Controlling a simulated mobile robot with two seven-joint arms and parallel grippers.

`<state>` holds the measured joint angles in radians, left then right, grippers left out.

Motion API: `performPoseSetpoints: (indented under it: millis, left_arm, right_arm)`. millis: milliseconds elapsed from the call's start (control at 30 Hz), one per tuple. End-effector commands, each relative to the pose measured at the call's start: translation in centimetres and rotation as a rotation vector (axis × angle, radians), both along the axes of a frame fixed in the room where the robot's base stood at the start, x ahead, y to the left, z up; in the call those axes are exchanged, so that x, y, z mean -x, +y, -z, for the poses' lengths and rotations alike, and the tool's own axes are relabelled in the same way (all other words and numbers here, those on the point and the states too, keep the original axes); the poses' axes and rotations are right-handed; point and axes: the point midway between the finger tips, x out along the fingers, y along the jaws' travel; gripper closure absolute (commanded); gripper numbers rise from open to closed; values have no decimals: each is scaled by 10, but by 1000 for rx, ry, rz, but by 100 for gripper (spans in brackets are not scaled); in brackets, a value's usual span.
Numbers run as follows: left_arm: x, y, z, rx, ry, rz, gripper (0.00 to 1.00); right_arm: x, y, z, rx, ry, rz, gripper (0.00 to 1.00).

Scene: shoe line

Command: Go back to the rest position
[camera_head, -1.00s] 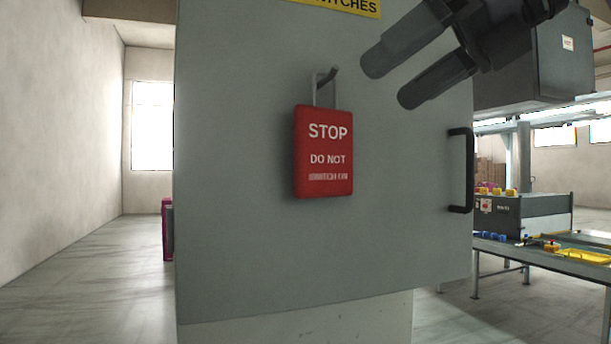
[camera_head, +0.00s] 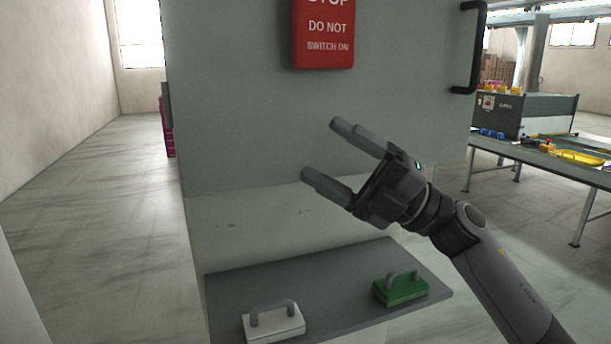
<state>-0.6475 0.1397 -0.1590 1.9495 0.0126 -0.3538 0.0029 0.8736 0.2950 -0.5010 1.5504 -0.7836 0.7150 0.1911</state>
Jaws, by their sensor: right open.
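My right gripper (camera_head: 322,149) is open and empty in front of the lower part of the grey cabinet (camera_head: 235,110). Its arm comes in from the lower right, and its fingers point up and to the left. A red tag (camera_head: 323,40) reading "DO NOT SWITCH ON" hangs on the cabinet door, above the gripper and apart from it. The top of the tag is cut off by the picture edge, so its hook is out of view. My left gripper is not in view.
Below the gripper, a grey shelf (camera_head: 340,297) holds a white block with a handle (camera_head: 273,323) and a green one (camera_head: 400,290). A black door handle (camera_head: 474,50) is at upper right. A table (camera_head: 540,158) with a yellow tray (camera_head: 578,157) stands at the right. The floor at the left is clear.

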Motion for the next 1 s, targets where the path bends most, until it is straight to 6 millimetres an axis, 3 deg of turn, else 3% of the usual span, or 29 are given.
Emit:
performPoseSetpoints:
  millis: [33, 300, 567, 767, 1000]
  left_arm:
    - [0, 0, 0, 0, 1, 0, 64]
    - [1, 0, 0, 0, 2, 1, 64]
    - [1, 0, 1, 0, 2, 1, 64]
    - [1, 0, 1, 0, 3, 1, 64]
    - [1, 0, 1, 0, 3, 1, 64]
  right_arm:
    - [-4, -5, 20, -56, 80, 16, 24]
    - [-22, -44, 118, -319, 485, 153, 24]
    - [-11, -86, 241, -510, 909, 338, 24]
    - [28, -117, 344, -612, 1245, 502, 24]
    - [115, -147, 457, -682, 1652, 711, 24]
